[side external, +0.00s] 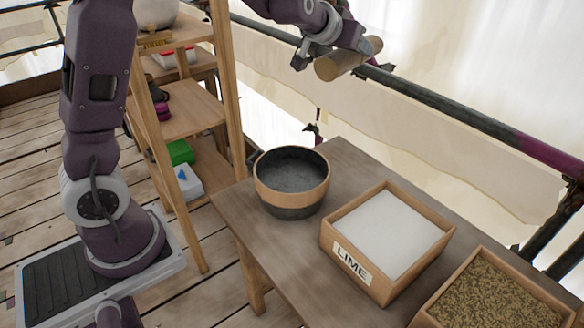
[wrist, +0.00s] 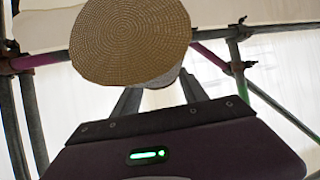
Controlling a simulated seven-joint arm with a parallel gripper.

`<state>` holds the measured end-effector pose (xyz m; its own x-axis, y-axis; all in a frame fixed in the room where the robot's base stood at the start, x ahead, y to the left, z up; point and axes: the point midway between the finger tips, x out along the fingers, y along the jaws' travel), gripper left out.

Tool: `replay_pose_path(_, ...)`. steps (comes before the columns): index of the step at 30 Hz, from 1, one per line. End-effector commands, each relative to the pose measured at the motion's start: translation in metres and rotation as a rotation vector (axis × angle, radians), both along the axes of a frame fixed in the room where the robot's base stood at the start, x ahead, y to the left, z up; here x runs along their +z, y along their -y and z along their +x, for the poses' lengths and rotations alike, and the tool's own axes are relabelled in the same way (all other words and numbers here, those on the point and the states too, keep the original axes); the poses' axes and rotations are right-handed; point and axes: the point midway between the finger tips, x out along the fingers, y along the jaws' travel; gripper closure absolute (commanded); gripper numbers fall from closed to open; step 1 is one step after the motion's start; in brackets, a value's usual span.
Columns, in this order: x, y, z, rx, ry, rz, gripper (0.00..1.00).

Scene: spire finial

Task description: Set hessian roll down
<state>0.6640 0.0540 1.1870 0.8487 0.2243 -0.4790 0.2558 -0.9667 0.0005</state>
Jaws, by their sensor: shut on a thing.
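The hessian roll (side external: 343,61) is a tan cylinder held high at the top of the side external view, above the far edge of the table and in front of the scaffold rail. My gripper (side external: 318,57) is shut on it. In the wrist view the round woven end of the roll (wrist: 130,38) fills the upper middle, and it hides most of the fingertips of my gripper (wrist: 157,92). The roll is clear of the table.
On the wooden table (side external: 341,160) stand a round bucket (side external: 291,204), a box of white powder labelled LIME (side external: 350,265) and a box of brown grain (side external: 490,300). A wooden shelf unit (side external: 190,110) stands left. A scaffold rail (side external: 430,95) runs behind, before pale sheeting.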

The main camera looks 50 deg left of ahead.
Motion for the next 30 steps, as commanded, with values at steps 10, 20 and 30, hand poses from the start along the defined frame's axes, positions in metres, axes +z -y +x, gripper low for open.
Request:
replay_pose_path(10, 0.008, -0.018, 0.026, 0.216, 0.002, 0.0, 1.0)
replay_pose_path(20, -0.07, -0.063, -0.01, 0.753, -0.012, 0.005, 1.0)
replay_pose_path(30, -0.158, -0.059, -0.111, 1.256, -0.002, 0.004, 1.0)
